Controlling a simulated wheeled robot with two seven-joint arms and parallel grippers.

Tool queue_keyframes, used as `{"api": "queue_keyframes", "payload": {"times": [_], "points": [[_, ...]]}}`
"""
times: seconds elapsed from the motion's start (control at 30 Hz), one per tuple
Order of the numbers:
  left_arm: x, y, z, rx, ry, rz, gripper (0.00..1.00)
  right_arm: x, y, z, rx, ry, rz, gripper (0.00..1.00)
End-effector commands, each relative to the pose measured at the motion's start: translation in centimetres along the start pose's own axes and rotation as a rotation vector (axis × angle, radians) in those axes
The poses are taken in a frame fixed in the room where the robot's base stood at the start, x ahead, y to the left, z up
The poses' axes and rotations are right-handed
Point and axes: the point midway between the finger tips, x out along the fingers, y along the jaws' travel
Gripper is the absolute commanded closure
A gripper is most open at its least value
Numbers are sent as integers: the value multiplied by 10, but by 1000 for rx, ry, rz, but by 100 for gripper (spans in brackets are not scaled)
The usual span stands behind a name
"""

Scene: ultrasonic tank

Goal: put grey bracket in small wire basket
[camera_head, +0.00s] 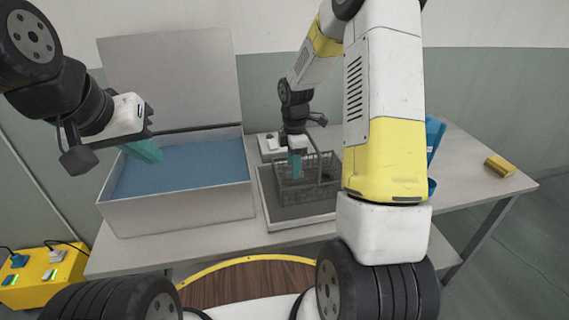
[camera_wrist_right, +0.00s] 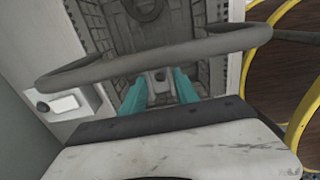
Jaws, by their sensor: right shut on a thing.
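The small wire basket (camera_head: 296,194) stands in a shallow grey tray on the table, right of the tank. My right gripper (camera_head: 295,170) points down into the basket's mouth. In the right wrist view its two teal fingers (camera_wrist_right: 160,88) are shut on a small grey piece with a hole, which looks like the grey bracket (camera_wrist_right: 160,76). The basket's handle (camera_wrist_right: 145,58) crosses that view close to the camera. I cannot tell whether the bracket touches the basket floor. My left gripper (camera_head: 146,151) hangs over the tank; its finger gap is not clear.
The open ultrasonic tank (camera_head: 180,205) holds blue liquid, with its lid (camera_head: 170,80) raised behind. The tray (camera_head: 290,221) surrounds the basket. A white device (camera_head: 270,146) sits behind it. A yellow block (camera_head: 499,166) lies far right; a blue item (camera_head: 434,135) is partly hidden by my arm.

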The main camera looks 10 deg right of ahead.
Motion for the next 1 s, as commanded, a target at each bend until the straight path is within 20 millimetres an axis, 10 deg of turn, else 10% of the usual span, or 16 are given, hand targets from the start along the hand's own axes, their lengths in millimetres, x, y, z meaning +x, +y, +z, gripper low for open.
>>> {"api": "queue_keyframes", "payload": {"times": [0.73,0.77,0.8,1.0], "points": [[0,0,0,0,0,0,100,46,0,0,3,0,0,100],[0,0,0,0,0,0,100,45,0,0,3,0,1,57],[0,0,0,0,0,0,100,45,0,0,3,0,1,50],[0,0,0,0,0,0,100,45,0,0,3,0,1,42]]}}
